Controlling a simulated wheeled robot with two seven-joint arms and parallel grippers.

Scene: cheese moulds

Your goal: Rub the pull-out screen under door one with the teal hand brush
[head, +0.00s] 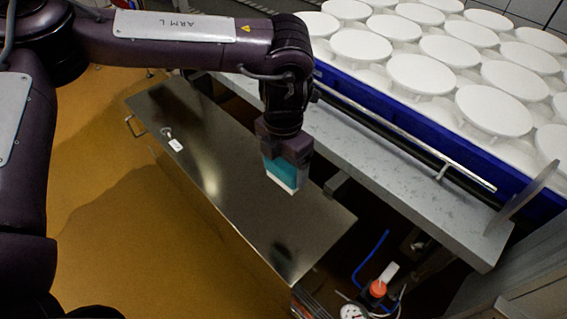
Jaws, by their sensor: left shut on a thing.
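My left gripper (285,158) is shut on the teal hand brush (281,171), with its pale bristles pointing down. It holds the brush over the right part of a broad steel panel (215,165). I cannot tell whether the bristles touch the steel. The panel has a handle at its far left end and a key with a white tag (176,145). I cannot make out a door number or clearly identify the pull-out screen. My right gripper is out of view.
A grey bench (390,185) runs behind the panel, with a metal rail and a blue tray (400,122) of several white round moulds (421,74). At lower right are a gauge (352,312), an orange-red knob (378,288) and a blue hose. Ochre floor lies open at left.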

